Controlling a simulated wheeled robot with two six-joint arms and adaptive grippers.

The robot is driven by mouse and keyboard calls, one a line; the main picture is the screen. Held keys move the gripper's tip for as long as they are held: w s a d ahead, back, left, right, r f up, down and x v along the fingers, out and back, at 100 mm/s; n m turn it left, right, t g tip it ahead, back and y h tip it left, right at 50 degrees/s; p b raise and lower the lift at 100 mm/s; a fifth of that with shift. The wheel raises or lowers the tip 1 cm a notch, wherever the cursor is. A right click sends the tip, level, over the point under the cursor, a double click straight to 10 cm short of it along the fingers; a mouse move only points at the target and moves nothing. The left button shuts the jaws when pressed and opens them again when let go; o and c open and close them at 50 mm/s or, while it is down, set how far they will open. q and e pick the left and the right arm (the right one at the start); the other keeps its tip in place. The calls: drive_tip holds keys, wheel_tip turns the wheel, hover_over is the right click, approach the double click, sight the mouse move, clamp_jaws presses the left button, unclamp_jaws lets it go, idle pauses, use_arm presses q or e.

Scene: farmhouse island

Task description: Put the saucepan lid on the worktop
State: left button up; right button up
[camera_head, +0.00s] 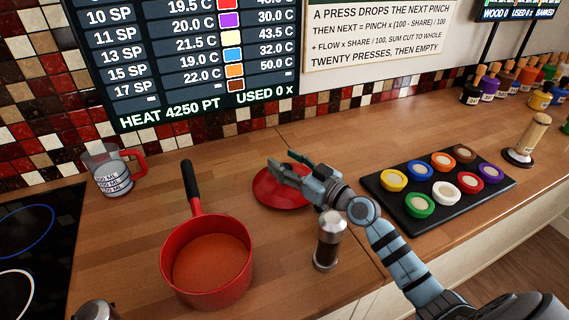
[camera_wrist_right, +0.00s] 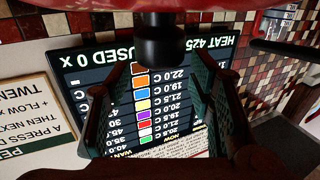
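The red saucepan lid (camera_head: 268,194) lies flat, seemingly on the worktop (camera_head: 130,240), behind and right of the red saucepan (camera_head: 168,262). The saucepan is uncovered and holds something orange-brown. My right gripper (camera_head: 281,161) is over the lid and hides its middle. In the right wrist view the picture is upside down: the red lid (camera_wrist_right: 240,9) fills the top edge, and its black knob (camera_wrist_right: 165,45) shows between the two spread fingers. The fingers look open; I see no contact with the knob. My left gripper is in neither view.
A pepper mill (camera_head: 328,245) stands close to my right arm. A black tray (camera_head: 440,213) of coloured pots is to the right. A measuring jug (camera_head: 108,172) and hob (camera_head: 38,255) are left. The saucepan's black handle (camera_head: 190,185) points back. Bare worktop lies around the lid.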

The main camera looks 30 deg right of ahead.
drive_tip(key=shift+s+f, duration=0.1)
drive_tip(key=shift+f, duration=0.45)
drive_tip(key=shift+r+p, duration=0.25)
drive_tip(key=shift+p, duration=0.05)
drive_tip(key=shift+r+p, duration=0.4)
drive_tip(key=shift+p, duration=0.15)
drive_tip(key=v, duration=0.7)
drive_tip(key=b+v, duration=0.1)
drive_tip(key=v, duration=0.3)
drive_tip(key=shift+s+d+r, duration=0.15)
drive_tip(key=shift+s+r, duration=0.15)
drive_tip(key=shift+s, duration=0.05)
drive_tip(key=o, duration=1.1)
drive_tip(key=shift+s, duration=0.1)
